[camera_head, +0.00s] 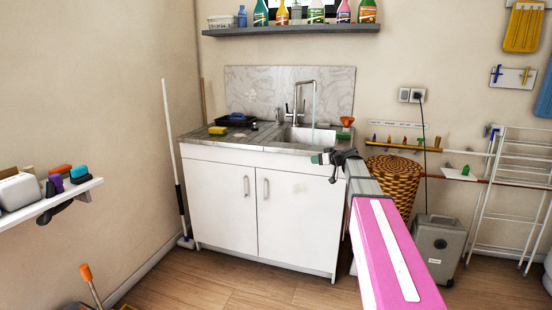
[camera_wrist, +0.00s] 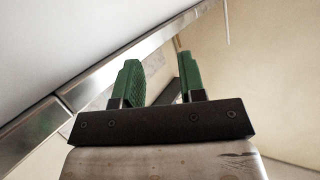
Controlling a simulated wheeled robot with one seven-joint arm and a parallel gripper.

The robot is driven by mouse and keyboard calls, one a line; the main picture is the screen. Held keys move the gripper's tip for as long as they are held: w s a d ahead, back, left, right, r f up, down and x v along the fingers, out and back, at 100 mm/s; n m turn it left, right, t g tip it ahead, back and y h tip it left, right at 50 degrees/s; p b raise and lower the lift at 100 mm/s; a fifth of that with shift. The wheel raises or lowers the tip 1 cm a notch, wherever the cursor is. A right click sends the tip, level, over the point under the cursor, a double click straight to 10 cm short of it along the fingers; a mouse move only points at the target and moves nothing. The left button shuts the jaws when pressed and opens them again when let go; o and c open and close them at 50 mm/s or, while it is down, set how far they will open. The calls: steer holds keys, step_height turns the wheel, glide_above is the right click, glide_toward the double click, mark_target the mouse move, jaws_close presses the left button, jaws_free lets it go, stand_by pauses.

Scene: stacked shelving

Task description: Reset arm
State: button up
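My arm, with its pink link, reaches forward from the lower right in the head view. My gripper (camera_head: 322,158) is at the front edge of the sink counter (camera_head: 262,140), near its right end. I cannot tell if it touches the edge. In the wrist view my gripper (camera_wrist: 157,64) has its two green fingers apart, with nothing seen between them. A metal edge (camera_wrist: 150,58) and a white surface (camera_wrist: 60,45) lie close behind the fingers.
A yellow sponge (camera_head: 217,131) and black tray (camera_head: 236,120) are on the counter. A wicker basket (camera_head: 393,180), grey box (camera_head: 438,245) and drying rack (camera_head: 513,200) stand at right. A wall shelf (camera_head: 70,201) is at left. Floor before the cabinet is clear.

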steer(key=s+a+f+m+g+h, duration=0.1)
steer(key=s+a+f+g+h, duration=0.15)
steer(key=s+f, duration=0.6)
steer(key=s+a+f+m+g+h, duration=0.1)
steer(key=s+f+m+g, duration=0.15)
steer(key=s+f, duration=0.6)
steer(key=s+d+f+m+g+h, duration=0.1)
steer(key=s+f+g+h, duration=0.1)
steer(key=s+f, duration=0.4)
steer(key=s+d+f+m+g+h, duration=0.2)
steer(key=s+f, duration=0.4)
steer(key=s, duration=0.9)
steer(key=shift+s+f+g+h, duration=0.15)
steer(key=shift+f+g+h, duration=0.4)
steer(key=shift+h, duration=0.7)
steer(key=shift+r, duration=0.15)
steer(key=shift+o, duration=0.5)
